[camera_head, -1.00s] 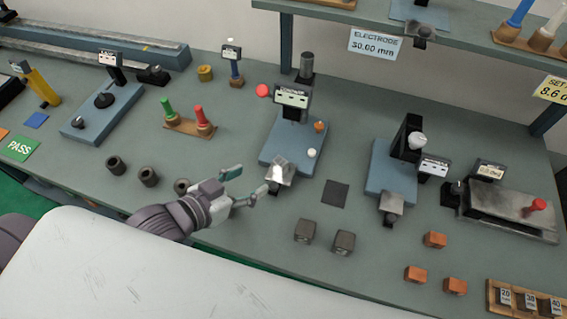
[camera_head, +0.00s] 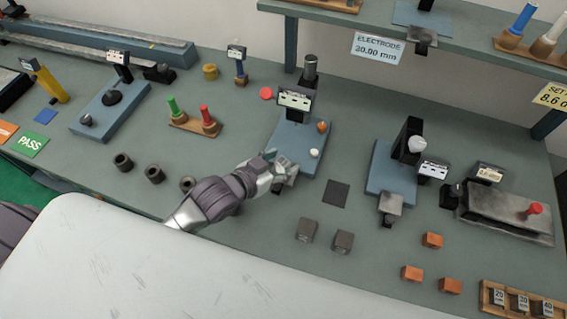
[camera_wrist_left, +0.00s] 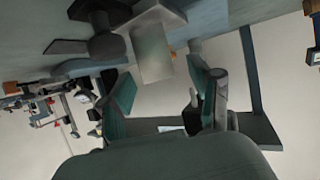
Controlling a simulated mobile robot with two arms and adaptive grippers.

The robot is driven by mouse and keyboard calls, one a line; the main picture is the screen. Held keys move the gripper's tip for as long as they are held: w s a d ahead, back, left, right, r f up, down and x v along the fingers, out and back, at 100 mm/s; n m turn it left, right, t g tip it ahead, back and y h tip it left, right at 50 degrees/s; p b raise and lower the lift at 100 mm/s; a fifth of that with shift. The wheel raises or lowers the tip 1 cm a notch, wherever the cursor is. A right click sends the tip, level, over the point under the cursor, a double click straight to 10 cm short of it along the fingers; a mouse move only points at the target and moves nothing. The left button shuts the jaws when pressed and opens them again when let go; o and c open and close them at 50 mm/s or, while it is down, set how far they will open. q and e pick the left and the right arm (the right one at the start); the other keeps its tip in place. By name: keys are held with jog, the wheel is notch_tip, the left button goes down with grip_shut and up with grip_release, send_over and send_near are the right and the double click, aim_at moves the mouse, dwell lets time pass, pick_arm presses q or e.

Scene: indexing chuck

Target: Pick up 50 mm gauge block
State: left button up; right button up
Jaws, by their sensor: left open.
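A grey metal block (camera_head: 291,175) sits at the front end of the middle blue stand, partly hidden by my left gripper (camera_head: 275,164). No 50 mm marking can be read on it. My left gripper reaches in from the left, open, with its fingers at the block. In the left wrist view the block (camera_wrist_left: 152,52) shows ahead of the open fingertips (camera_wrist_left: 163,92), with nothing clearly held between them. My right gripper is not in view.
The middle blue stand (camera_head: 308,142) carries a display. Another blue stand (camera_head: 388,170) is at its right. A wooden rack (camera_head: 487,298) with blocks marked 20, 30 and 40 lies at the lower right. Two dark blocks (camera_head: 307,230) lie in front. A shelf (camera_head: 470,45) overhangs the back.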

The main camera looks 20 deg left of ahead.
pick_arm(q)
jog(key=shift+s, duration=0.1)
jog(key=shift+c, duration=0.9)
grip_shut()
jog(key=shift+r, duration=0.1)
